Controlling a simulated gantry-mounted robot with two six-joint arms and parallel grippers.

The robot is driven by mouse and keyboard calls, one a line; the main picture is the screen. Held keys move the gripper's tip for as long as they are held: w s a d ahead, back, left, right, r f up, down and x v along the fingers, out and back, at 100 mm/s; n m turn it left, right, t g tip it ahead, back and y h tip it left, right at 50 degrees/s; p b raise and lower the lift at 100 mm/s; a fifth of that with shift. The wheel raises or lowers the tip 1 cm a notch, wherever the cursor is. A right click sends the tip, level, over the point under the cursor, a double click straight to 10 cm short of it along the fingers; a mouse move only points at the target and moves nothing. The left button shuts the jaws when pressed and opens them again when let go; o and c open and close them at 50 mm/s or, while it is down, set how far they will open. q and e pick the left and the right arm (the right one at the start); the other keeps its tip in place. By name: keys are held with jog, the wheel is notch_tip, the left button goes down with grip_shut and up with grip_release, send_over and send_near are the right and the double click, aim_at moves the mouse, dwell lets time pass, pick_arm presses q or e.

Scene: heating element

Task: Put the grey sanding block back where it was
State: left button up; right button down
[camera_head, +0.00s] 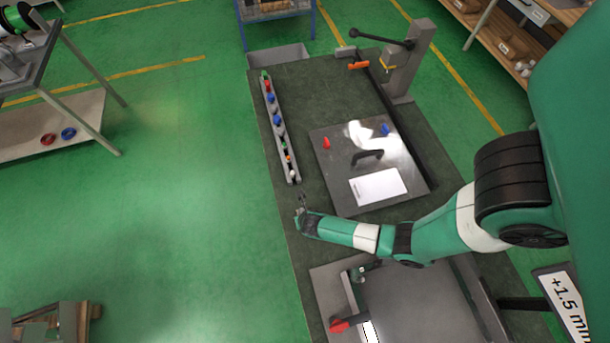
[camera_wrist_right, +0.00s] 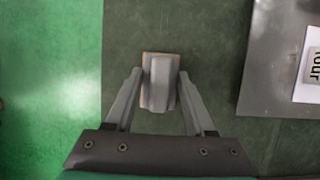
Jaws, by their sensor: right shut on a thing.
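The grey sanding block (camera_wrist_right: 159,85) is between the fingers of my right gripper (camera_wrist_right: 157,92) in the right wrist view, with a thin tan-orange edge along its left and top. The gripper is shut on it. Dark green bench surface shows beneath; I cannot tell how high the block is above it. In the head view my right gripper (camera_head: 302,204) is over the left side of the bench (camera_head: 262,120), just below the near end of the narrow rack (camera_head: 280,135). The block is too small to make out clearly there. My left gripper is not in view.
The rack holds several red, blue and other small pieces. A grey plate (camera_head: 340,190) to its right carries a white sheet (camera_head: 378,187), a black handle (camera_head: 367,155) and red and blue pieces. A lever press (camera_head: 405,65) stands at the back. A grey fixture (camera_head: 415,305) sits nearer.

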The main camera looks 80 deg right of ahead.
jog(key=shift+f, duration=0.35)
jog(key=shift+c, duration=1.3)
grip_release()
jog(key=shift+r, duration=0.2)
jog(key=p+v, duration=0.4)
jog(key=v, duration=0.7)
jog(key=shift+s+a+r, duration=0.15)
jog(key=shift+a+r, duration=0.05)
jog(key=shift+r, duration=0.1)
